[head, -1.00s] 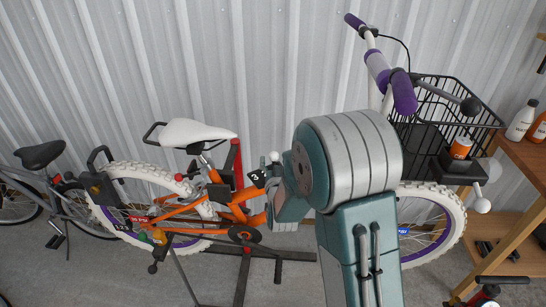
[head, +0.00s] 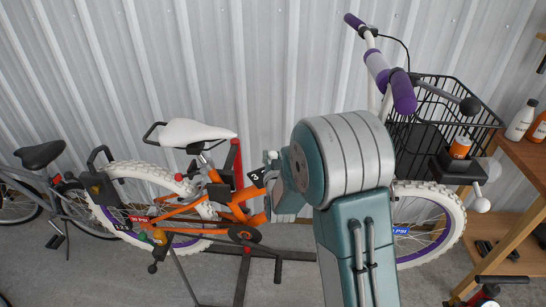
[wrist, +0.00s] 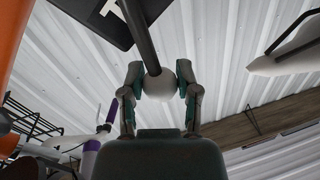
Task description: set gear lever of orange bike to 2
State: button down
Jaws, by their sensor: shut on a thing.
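The orange bike (head: 185,208) with its white saddle (head: 197,132) stands on a stand at centre left in the head view. A small black plate marked 3 (head: 257,177) is at its front, partly covered by my arm. In the wrist view, a dark lever rod (wrist: 139,36) ends in a white ball knob (wrist: 160,84). My gripper (wrist: 162,88) is shut on this knob, one finger on each side. A black plate with a white marking (wrist: 95,18) is beside the rod, cut off by the frame.
A wooden bench (head: 525,160) with bottles is at the far right. A grey bike (head: 50,190) is at far left. Corrugated wall is behind.

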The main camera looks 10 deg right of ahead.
jog(key=w+a+f+n+g, duration=0.1)
jog(key=w+a+n, duration=0.1)
jog(key=a+n, duration=0.3)
jog(key=shift+a+f, duration=0.25)
jog(key=shift+a, duration=0.05)
dwell(0.4)
jog(key=shift+c, duration=1.6)
grip_release()
jog(key=s+a, duration=0.1)
jog(key=s, duration=1)
jog(key=shift+s+a+r, duration=0.35)
jog(key=shift+a+r, duration=0.05)
jog(key=shift+r, duration=0.05)
